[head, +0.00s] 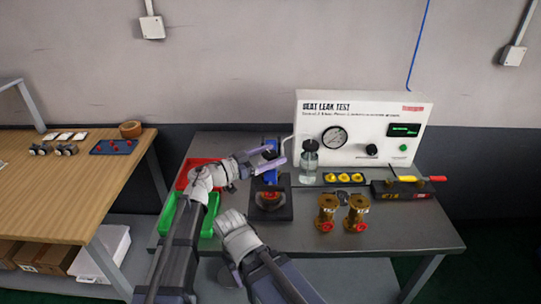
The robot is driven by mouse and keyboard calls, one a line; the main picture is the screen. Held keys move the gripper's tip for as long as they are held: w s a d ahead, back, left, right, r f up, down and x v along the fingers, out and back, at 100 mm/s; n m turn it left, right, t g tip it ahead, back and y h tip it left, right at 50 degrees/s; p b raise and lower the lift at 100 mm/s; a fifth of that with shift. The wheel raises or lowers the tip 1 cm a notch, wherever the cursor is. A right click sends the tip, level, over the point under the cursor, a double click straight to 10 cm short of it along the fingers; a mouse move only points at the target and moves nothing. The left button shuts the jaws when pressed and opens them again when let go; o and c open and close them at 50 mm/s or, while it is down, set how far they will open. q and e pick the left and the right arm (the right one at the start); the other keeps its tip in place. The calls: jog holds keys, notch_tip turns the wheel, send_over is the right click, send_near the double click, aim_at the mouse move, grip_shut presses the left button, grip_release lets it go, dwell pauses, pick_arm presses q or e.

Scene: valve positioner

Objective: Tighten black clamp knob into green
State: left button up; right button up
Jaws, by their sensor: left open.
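My left gripper (278,155) is open, its two purple-grey fingers apart and pointing right at the blue clamp fixture (270,174). The fingers overlap the upper part of the fixture in the picture; I cannot tell whether they touch it. The fixture stands on a dark base plate (284,212), with a red and brass part (269,199) low in it. The black clamp knob cannot be made out clearly; the gripper may cover it. No green mark shows on the fixture. My right arm is at the bottom centre, and its gripper jaws are too dark to read.
The white seat leak test panel (364,128) stands behind, with a clear bottle (308,165) in front. Two brass valves (327,212) (356,212) stand right of the fixture. Red (186,173) and green (167,213) bins lie left. The bench's front right (415,235) is clear.

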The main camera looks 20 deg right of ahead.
pick_arm(q)
jog(key=shift+c, duration=0.3)
grip_shut()
dwell(0.3)
jog(key=shift+w+g, duration=0.1)
jog(key=shift+g, duration=0.2)
jog(key=m+g, duration=0.2)
jog(key=shift+w+g+h, duration=0.2)
jog(key=shift+g+h, duration=0.1)
jog(key=shift+g, duration=0.1)
jog(key=m+g, duration=0.2)
jog(key=g, duration=0.2)
jog(key=shift+m, duration=0.4)
jog(key=m+g, duration=0.1)
jog(key=g, duration=0.1)
jog(key=m+g+y, duration=0.1)
jog(key=m+g, duration=0.1)
jog(key=g, duration=0.1)
jog(key=shift+y, duration=0.3)
jog(key=shift+s+m+g+y, duration=0.2)
jog(key=shift+m+g+y, duration=0.7)
jog(key=shift+m+g, duration=0.55)
jog(key=shift+s+g, duration=0.1)
jog(key=shift+g, duration=0.25)
